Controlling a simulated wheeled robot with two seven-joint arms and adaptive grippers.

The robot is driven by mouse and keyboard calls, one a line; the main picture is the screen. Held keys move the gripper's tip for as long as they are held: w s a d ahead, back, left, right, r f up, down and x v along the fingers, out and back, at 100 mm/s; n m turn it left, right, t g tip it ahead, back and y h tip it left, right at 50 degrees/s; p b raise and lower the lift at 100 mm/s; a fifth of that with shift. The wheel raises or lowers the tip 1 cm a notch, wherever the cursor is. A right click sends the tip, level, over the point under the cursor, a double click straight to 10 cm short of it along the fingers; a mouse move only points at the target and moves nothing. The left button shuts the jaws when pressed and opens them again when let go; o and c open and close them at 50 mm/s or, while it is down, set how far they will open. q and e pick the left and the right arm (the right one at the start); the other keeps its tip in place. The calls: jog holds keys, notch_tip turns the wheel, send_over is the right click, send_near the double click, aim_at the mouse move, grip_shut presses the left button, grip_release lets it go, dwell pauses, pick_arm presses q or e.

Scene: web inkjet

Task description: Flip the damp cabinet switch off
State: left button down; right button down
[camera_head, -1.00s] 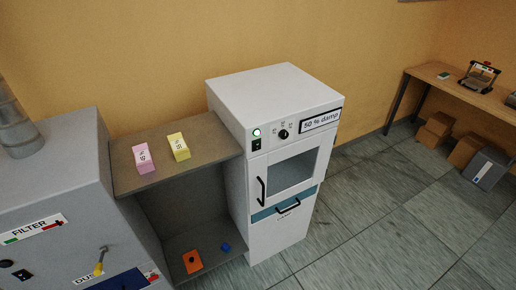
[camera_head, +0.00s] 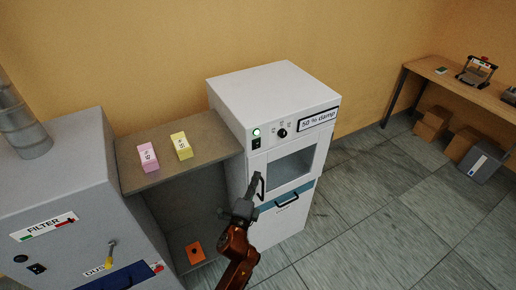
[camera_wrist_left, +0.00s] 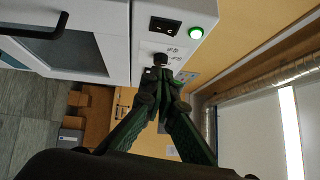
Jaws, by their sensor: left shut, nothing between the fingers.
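The white damp cabinet (camera_head: 265,95) stands in the middle, labelled "50 % damp". Its black switch (camera_head: 256,143) is on the upper left of the front panel, just below a lit green lamp (camera_head: 256,132). In the left wrist view the switch (camera_wrist_left: 165,26) shows beside the glowing lamp (camera_wrist_left: 195,32). I cannot tell the rocker's exact position. My right gripper is not in view.
A round black knob (camera_head: 282,133) is right of the switch.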

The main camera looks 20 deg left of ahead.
pick_arm(q)
jog(key=shift+s+r, duration=0.1)
jog(key=shift+r, duration=0.3)
jog(key=p, duration=0.1)
send_near(257, 145)
jog(key=w+d+r, duration=0.1)
jog(key=w+d, duration=0.3)
jog(key=w+a, duration=0.1)
jog(key=w+a+p, duration=0.1)
jog(key=w, duration=0.1)
jog(key=shift+a+r, duration=0.2)
jog(key=shift+a, duration=0.1)
